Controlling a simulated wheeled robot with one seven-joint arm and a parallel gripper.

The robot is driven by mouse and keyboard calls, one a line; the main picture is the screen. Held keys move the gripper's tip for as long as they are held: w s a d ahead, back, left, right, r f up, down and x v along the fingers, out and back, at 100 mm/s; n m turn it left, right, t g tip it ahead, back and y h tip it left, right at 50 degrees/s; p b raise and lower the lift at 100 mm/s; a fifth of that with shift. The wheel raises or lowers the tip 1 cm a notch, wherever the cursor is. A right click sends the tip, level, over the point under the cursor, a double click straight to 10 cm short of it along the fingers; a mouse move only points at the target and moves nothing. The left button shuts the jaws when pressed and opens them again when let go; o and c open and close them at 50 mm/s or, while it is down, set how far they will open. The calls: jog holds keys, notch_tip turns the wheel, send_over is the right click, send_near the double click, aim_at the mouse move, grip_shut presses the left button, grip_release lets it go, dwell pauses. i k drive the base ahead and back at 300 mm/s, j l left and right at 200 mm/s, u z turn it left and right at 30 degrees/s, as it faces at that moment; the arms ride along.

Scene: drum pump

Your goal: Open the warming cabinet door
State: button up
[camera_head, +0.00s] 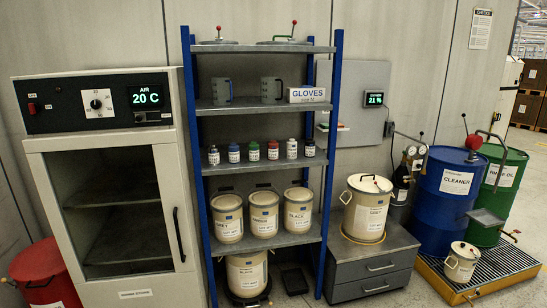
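The warming cabinet (30,153) stands at the left, a tall off-white box with a dark control panel (65,105) on top. The panel has a display reading "AIR 20 C", a round knob and a red switch. Its door (170,180) is a pale frame around a large window, and it looks closed. Dark shelves show through the window. A black vertical handle (179,234) is on the door's right side. My gripper is not in view.
A blue-posted shelf rack (265,105) with bottles and pails stands close to the cabinet's right. A red bin (45,275) stands at the cabinet's lower left. A drawer unit (370,270), blue drum (445,200) and green drum (508,180) are farther right.

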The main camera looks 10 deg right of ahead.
aim_at(179, 287)
jog(key=i+j+u, duration=0.25)
jog(key=i+j, duration=0.65)
jog(key=j, duration=0.2)
jog(key=i+j+u, duration=0.3)
jog(key=i+j, duration=0.6)
jog(key=i, duration=0.15)
